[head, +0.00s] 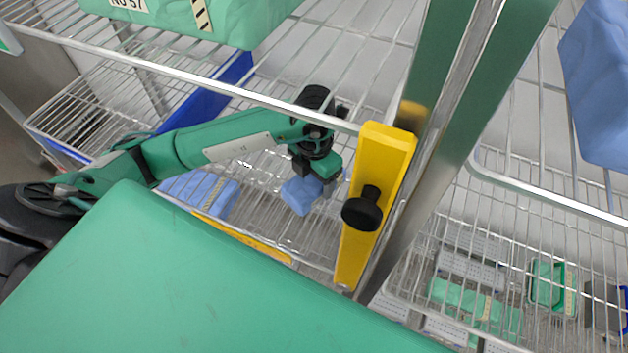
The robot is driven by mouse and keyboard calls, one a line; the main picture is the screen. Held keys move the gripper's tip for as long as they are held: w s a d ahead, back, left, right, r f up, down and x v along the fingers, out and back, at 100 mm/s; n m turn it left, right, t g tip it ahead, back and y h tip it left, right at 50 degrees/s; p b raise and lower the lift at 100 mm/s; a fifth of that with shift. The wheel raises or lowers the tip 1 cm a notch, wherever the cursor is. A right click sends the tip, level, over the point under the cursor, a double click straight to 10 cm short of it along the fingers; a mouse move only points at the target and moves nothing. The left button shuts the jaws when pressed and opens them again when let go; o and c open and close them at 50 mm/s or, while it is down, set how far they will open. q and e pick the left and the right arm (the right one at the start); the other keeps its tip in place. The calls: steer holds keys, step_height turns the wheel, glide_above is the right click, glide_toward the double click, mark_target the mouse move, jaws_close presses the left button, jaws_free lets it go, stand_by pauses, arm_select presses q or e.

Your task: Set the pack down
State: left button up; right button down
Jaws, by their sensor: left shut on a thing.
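My left arm reaches in from the left between the wire shelves. Its gripper (320,184) is shut on a small blue wrapped pack (299,196), which hangs under the jaws. The pack is over the lower wire shelf (300,233); I cannot tell whether it touches the wires. Part of the pack is hidden by the gripper. My right gripper is not in view.
Another blue pack (205,192) lies on the shelf to the left. A yellow bar (372,165) with a black knob stands just right of the gripper, beside a metal post. A green wrapped pack (215,20) sits on the upper shelf. Green packs (470,301) lie lower right.

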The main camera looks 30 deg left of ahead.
arm_select(q)
step_height(320, 180, down, 2)
steer(key=shift+s+f+p, duration=0.1)
steer(key=shift+f+p, duration=0.05)
steer(key=shift+p, duration=0.15)
steer(key=shift+f, duration=0.15)
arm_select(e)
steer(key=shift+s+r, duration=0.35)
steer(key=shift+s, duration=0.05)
arm_select(q)
steer(key=shift+f, duration=0.15)
steer(key=o, duration=1.2)
steer(key=shift+c, duration=0.2)
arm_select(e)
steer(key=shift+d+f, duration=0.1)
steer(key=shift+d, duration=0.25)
arm_select(q)
steer(key=shift+r, duration=0.4)
step_height(320, 180, up, 10)
steer(key=b, duration=0.2)
steer(key=shift+r+b, duration=0.2)
steer(key=shift+b, duration=0.1)
steer(key=shift+r, duration=0.6)
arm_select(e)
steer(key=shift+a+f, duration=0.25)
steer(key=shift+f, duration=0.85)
